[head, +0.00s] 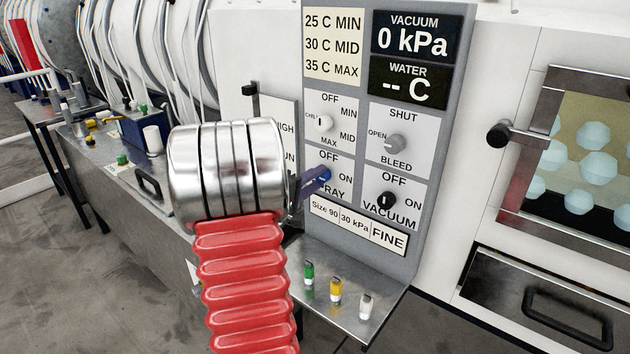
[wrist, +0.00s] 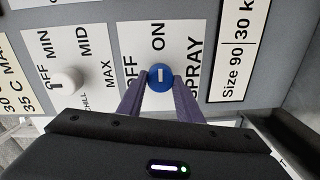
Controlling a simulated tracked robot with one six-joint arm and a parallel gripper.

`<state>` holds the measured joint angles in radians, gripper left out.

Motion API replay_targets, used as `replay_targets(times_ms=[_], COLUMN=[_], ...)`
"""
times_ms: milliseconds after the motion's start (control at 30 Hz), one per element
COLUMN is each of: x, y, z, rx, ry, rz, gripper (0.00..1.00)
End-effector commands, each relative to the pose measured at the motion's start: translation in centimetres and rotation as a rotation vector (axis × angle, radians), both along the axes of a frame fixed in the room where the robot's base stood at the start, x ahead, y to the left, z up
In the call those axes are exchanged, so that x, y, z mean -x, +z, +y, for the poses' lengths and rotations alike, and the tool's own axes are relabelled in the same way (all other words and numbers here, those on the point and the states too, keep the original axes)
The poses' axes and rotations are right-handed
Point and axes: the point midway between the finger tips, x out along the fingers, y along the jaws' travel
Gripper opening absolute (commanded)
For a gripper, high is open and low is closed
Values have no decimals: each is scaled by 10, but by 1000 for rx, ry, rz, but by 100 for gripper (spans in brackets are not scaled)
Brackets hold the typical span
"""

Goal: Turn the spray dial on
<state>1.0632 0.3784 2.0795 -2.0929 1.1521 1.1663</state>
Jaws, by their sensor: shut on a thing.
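The spray dial (head: 325,175) is a small blue knob on the grey control panel, between the OFF and ON labels. In the wrist view the blue dial (wrist: 160,72) shows a short white mark that runs up and down the picture, in line with the word ON above it. OFF lies to its left. My gripper (wrist: 160,84) has its two purple fingers on either side of the dial and is shut on it. In the head view my gripper (head: 320,178) reaches the dial from the left and hides part of the SPRAY label.
A white dial (head: 324,122) sits above, a grey bleed dial (head: 396,143) to the upper right, and a black vacuum dial (head: 386,201) to the right. A metal shelf (head: 335,318) below holds green, yellow and white pieces. The vacuum display (head: 411,40) reads 0 kPa.

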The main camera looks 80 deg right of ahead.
Motion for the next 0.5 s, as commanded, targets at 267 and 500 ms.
replay_targets(times_ms=[267, 500], x=[1, 1], y=[-3, -2], z=[0, 0], rx=[-6, -5], ry=[-2, -1], rz=[-2, 0], gripper=[10, 49])
